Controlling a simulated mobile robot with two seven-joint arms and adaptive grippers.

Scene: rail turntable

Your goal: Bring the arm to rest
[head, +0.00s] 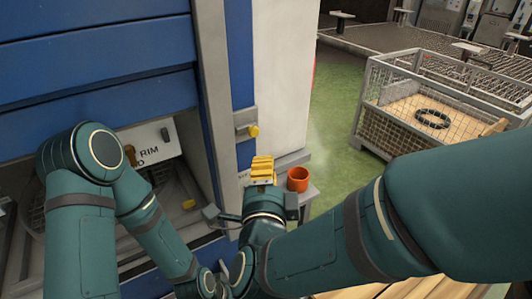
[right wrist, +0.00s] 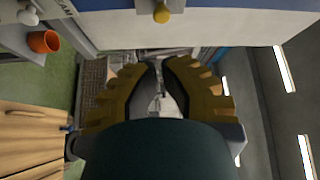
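My right arm comes in from the right of the head view. Its gripper (head: 262,163) is near the middle, beside the grey ledge by the blue cabinet. In the right wrist view, the yellow ridged fingers (right wrist: 160,65) curve toward each other with a narrow gap between their tips. Nothing shows held between them. My left arm (head: 90,150) bends at the left of the head view and runs down to the bottom middle, close to the right wrist.
The blue cabinet (head: 95,60) has an opening with a lettered white panel (head: 155,142). An orange cup (head: 298,179) stands on the ledge just right of the right gripper. A yellow knob (head: 253,131) is above. A wire-mesh crate (head: 385,125) stands on the green floor.

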